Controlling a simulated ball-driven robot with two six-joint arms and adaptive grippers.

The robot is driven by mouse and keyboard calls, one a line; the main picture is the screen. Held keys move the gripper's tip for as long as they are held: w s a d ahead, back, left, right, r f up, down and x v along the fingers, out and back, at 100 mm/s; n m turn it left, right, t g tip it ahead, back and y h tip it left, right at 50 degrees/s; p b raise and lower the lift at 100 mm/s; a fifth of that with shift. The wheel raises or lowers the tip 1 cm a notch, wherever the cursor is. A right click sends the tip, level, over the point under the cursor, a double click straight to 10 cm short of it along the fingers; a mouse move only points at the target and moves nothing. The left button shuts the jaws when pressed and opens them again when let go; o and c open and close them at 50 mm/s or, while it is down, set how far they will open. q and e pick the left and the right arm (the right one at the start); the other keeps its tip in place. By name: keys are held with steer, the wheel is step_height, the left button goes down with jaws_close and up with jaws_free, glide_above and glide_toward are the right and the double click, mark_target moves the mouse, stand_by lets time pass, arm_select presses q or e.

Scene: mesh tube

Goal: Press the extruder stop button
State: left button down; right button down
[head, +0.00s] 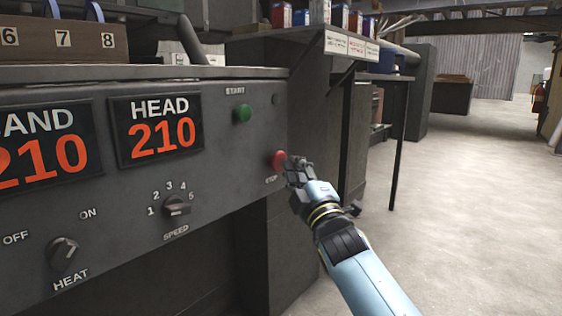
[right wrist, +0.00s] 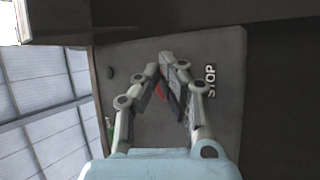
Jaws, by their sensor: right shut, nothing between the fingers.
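The red stop button (head: 278,160) sticks out of the grey control panel (head: 225,225) near its right end, with the STOP label just below it. My right gripper (head: 291,164) is shut and empty, with its fingertips right at the button's right side in the head view. In the right wrist view the closed fingertips (right wrist: 168,58) cover most of the red button (right wrist: 160,90), and a bit of red shows between the fingers. I cannot tell whether the fingertips touch it. The STOP label (right wrist: 210,80) is to the right there. My left gripper is out of view.
The speed knob (head: 177,206), heat knob (head: 63,253) and two 210 displays (head: 156,127) are further left. A shelf with boxes (head: 340,16) stands behind. Open floor (head: 470,200) lies to the right.

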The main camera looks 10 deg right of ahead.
steer(key=shift+s+d, duration=0.3)
steer(key=shift+s, duration=0.1)
steer(key=s+d, duration=0.1)
steer(key=s, duration=0.1)
steer(key=s+d+p, duration=0.1)
steer(key=s+d, duration=0.1)
steer(key=shift+d, duration=0.1)
stand_by(0.4)
stand_by(0.4)
